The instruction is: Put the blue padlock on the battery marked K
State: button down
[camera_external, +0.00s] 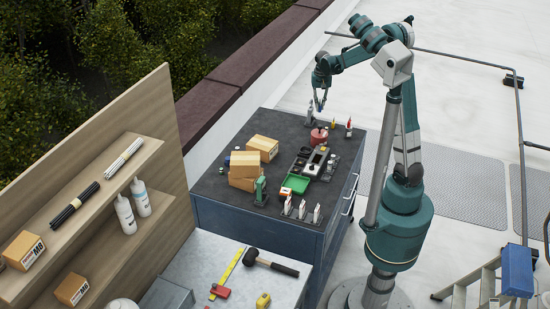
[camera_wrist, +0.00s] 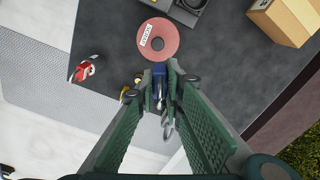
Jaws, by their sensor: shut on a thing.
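My gripper (camera_external: 320,106) is above the far end of the dark-topped blue cabinet. In the wrist view my gripper (camera_wrist: 160,76) is shut on the blue padlock (camera_wrist: 158,69), held between the fingertips. A grey metal loop, which looks like its shackle, shows between the fingers. The padlock is too small to make out clearly in the external view. I cannot read a K on anything in either view, so I cannot tell which thing is the battery marked K.
A red round object with a white label (camera_wrist: 158,40) lies near the padlock; it also shows on the cabinet (camera_external: 318,137). Cardboard boxes (camera_external: 245,165), a green tray (camera_external: 293,183), a dark organiser (camera_external: 314,160) and small upright white items (camera_external: 302,209) crowd the top.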

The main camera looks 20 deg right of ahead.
jog(key=s+a+n, duration=0.3)
jog(key=s+a, duration=0.4)
jog(key=a, duration=0.5)
jog(key=s+a+n, duration=0.3)
jog(key=s+a, duration=0.5)
jog(key=a, duration=0.3)
jog(key=s+a+n+p, duration=0.1)
jog(key=s+a+n, duration=0.3)
jog(key=s+a, duration=0.6)
jog(key=s+a+n+p, duration=0.1)
jog(key=s+a+n, duration=0.3)
jog(key=s, duration=1)
jog(key=shift+m, duration=0.4)
jog(key=shift+w+a+f, duration=0.1)
jog(key=shift+a+f, duration=0.1)
jog(key=shift+f, duration=0.7)
jog(key=shift+a+f, duration=0.25)
jog(key=shift+f, duration=0.7)
jog(key=shift+w+a+f, duration=0.1)
jog(key=shift+a+f, duration=0.1)
jog(key=shift+f, duration=0.7)
jog(key=shift+s, duration=0.1)
jog(key=shift+f, duration=2.95)
